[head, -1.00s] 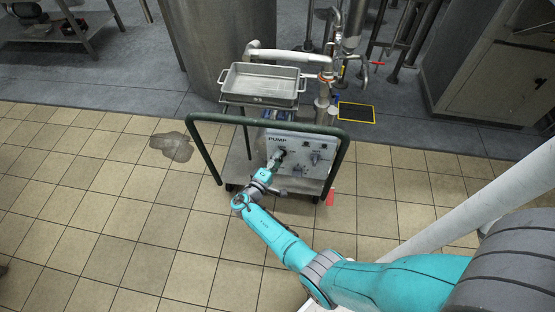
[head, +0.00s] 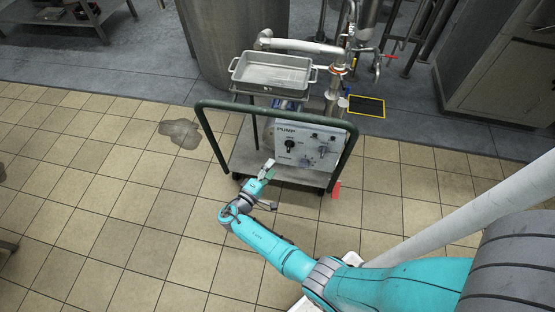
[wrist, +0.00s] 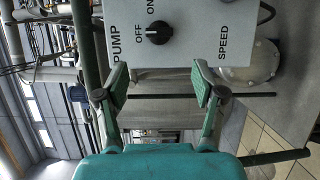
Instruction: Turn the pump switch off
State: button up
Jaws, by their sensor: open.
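The pump panel (head: 302,148) is a light grey box face on a cart. Its black pump switch (head: 290,144) is a round knob and shows unobstructed. In the wrist view the panel appears turned sideways, with the knob (wrist: 158,32) beside the words OFF and ON. A small white mark on the knob appears to face the OFF side. My gripper (head: 268,165) is in front of the panel, lower and left of the knob. In the wrist view my gripper (wrist: 160,84) is open and empty, its fingers apart and clear of the knob.
A green cart handle (head: 207,135) frames the panel. A SPEED control (head: 322,151) sits right of the switch. A metal tray (head: 272,72) stands above, beside steel piping (head: 333,95). Tiled floor (head: 130,200) to the left is mostly clear, with a puddle (head: 180,133).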

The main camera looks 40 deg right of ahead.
jog(key=shift+v, duration=1)
jog(key=s+f+n+t+y, duration=0.1)
jog(key=s+f+y, duration=0.4)
jog(key=s, duration=0.4)
jog(key=s+f+n+t+y, duration=0.1)
jog(key=s+f+y, duration=0.3)
jog(key=s+f, duration=0.45)
jog(key=s+a+r+y, duration=0.2)
jog(key=s+a+y, duration=0.1)
jog(key=s, duration=0.4)
jog(key=s+a+r+m+t+y, duration=0.2)
jog(key=s+a+r+t+y, duration=0.3)
jog(key=s+r, duration=0.55)
jog(key=s+a+r+m+t, duration=0.1)
jog(key=r, duration=1.2)
jog(key=s+a+r+m+t, duration=0.1)
jog(key=a+r+m+t, duration=0.1)
jog(key=r, duration=1.1)
